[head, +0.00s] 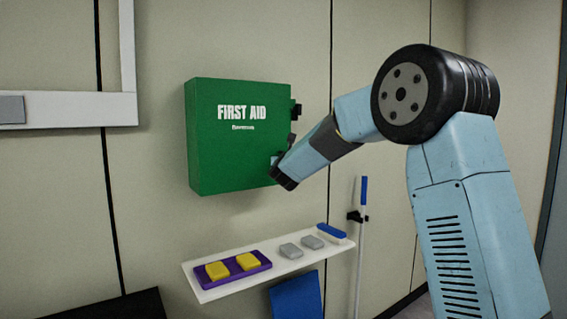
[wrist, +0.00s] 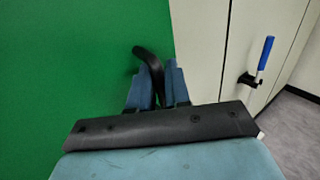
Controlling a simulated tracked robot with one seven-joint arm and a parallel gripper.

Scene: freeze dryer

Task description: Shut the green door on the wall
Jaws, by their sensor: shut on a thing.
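The green first aid cabinet (head: 215,150) with white lettering hangs on the wall in the head view. Its green door faces me and looks flush with the box, though I cannot tell if a small gap is left at the right edge. My gripper (head: 279,163) is at the door's lower right edge. In the wrist view, my gripper (wrist: 155,88) has its two blue fingers shut on a curved black handle (wrist: 149,62) in front of the green door (wrist: 60,70). The cabinet's inside is hidden.
Below the cabinet, a white shelf (head: 215,292) holds a purple tray (head: 208,282) with yellow blocks, grey pieces (head: 291,250) and a blue piece (head: 331,233). A blue-handled pole (head: 362,215) stands to the right of it. A white frame (head: 70,108) is at upper left.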

